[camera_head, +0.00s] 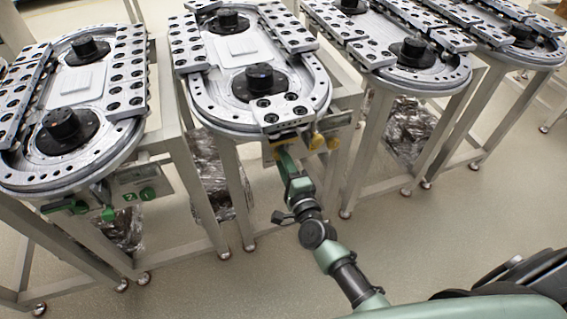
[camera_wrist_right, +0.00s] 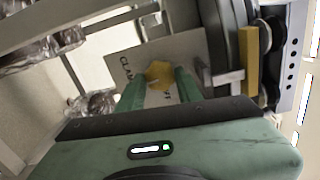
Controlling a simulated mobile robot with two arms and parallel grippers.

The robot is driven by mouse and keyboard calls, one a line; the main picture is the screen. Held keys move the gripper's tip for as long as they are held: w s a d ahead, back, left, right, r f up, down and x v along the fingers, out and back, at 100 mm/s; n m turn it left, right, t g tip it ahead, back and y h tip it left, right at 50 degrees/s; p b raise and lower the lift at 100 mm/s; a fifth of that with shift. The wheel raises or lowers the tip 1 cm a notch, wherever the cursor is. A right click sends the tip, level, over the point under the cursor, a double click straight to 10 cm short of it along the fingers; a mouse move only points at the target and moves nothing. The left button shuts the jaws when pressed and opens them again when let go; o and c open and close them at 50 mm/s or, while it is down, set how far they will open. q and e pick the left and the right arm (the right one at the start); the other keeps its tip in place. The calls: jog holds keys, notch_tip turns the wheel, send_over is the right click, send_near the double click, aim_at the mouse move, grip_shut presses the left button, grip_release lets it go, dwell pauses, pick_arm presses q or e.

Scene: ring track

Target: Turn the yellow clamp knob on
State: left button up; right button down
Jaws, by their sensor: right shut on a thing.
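The yellow clamp knob (camera_wrist_right: 159,73) is on a grey plate (camera_wrist_right: 128,66) with partly hidden lettering. It sits between the two green fingers of my right gripper (camera_wrist_right: 160,82), which is shut on it. In the head view my right arm reaches up to the front end of the second track from the left, with the right gripper (camera_head: 285,158) just below the track rim. Yellow parts show there beside the gripper, but which of them is the held knob is hard to tell. My left gripper is not in view.
A yellow bar (camera_wrist_right: 249,60) stands right of the knob in the wrist view. The ring track (camera_head: 205,107) carries black-holed blocks above the gripper. Similar tracks stand on both sides, the left one with a green knob (camera_head: 147,193). Table legs flank my arm. The floor in front is clear.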

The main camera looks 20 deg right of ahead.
jog(key=shift+f+m, duration=0.1)
jog(key=shift+m, duration=0.5)
jog(key=c, duration=0.9)
grip_release()
jog(key=shift+c, duration=0.2)
jog(key=shift+s, duration=0.1)
jog(key=s, duration=0.7)
jog(key=shift+s+b, duration=0.35)
jog(key=shift+b, duration=0.1)
jog(key=shift+d, duration=0.1)
